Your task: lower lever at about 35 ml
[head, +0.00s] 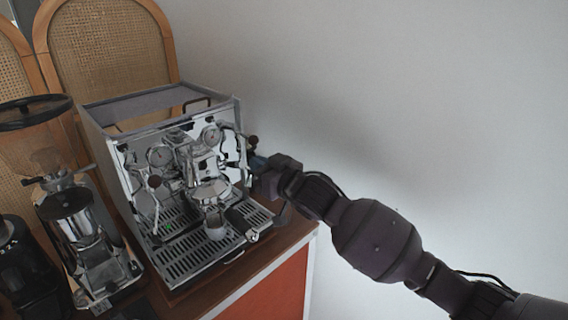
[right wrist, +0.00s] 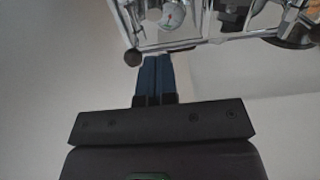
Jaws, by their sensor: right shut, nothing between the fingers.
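The chrome espresso machine (head: 128,176) stands on the cart, with its group head (head: 203,160) at the front. A small cup (head: 215,229) sits under the group on the drip tray; its fill level cannot be read. The dark portafilter handle (head: 241,224) points toward the front right. My right gripper (head: 257,162) is at the machine's right side, just below a dark round knob (head: 252,142). In the right wrist view its blue fingers (right wrist: 153,60) are shut and empty, close beside a dark knob (right wrist: 132,57); contact cannot be told. I cannot clearly make out the lever. My left gripper is not in view.
A coffee grinder (head: 72,222) stands left of the machine, with another dark appliance (head: 20,262) at the far left. Cane-backed chairs (head: 105,45) are behind. A pale wall (head: 400,90) fills the right; the cart's front right edge (head: 285,262) is clear.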

